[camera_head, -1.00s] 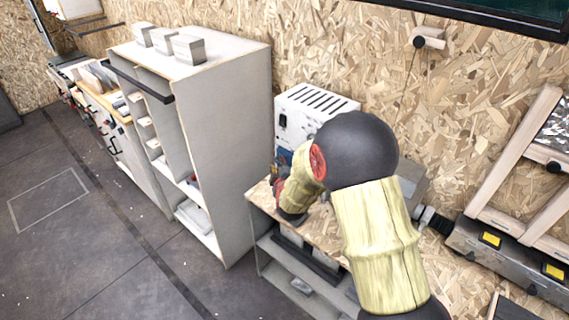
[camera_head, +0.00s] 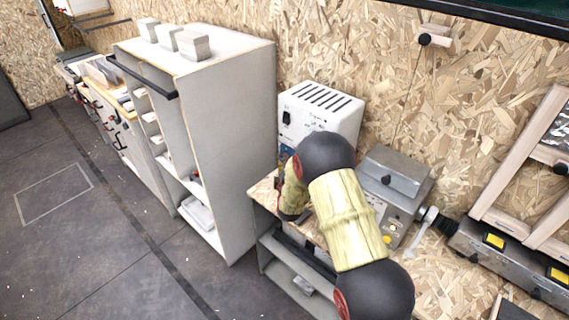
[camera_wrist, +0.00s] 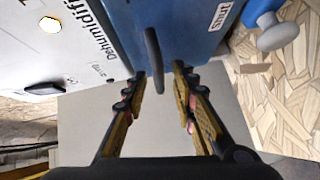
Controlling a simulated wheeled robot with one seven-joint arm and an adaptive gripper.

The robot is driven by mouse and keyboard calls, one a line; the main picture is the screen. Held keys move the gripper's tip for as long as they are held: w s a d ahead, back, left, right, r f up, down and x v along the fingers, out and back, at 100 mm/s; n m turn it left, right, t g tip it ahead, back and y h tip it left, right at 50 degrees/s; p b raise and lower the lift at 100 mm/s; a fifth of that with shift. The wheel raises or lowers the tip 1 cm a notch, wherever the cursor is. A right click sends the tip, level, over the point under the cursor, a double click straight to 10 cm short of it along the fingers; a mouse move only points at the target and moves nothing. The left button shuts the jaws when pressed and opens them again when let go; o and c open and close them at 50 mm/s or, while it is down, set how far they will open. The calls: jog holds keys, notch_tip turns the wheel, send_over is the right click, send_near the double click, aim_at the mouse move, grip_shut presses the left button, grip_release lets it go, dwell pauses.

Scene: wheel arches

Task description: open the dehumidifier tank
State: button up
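The dehumidifier (camera_head: 322,105) is a white box with a slotted top, standing on the bench against the wall. Its printed white body (camera_wrist: 75,50) also shows in the wrist view. Its blue tank (camera_wrist: 195,30) fills the top middle there, with a white label and a black upright handle (camera_wrist: 153,58). My gripper (camera_wrist: 159,72) is open, its two fingers at either side of the handle. In the head view my arm hides the gripper and most of the tank.
A tall white cabinet (camera_head: 232,150) stands close left of the bench. A grey metal box (camera_head: 395,180) sits right of the dehumidifier. The bench (camera_head: 262,195) has shelves below. The floor at left is clear.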

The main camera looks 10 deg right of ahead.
jog(key=shift+w, duration=0.3)
jog(key=shift+c, duration=0.4)
grip_shut()
jog(key=shift+s+f, duration=0.1)
dwell(0.4)
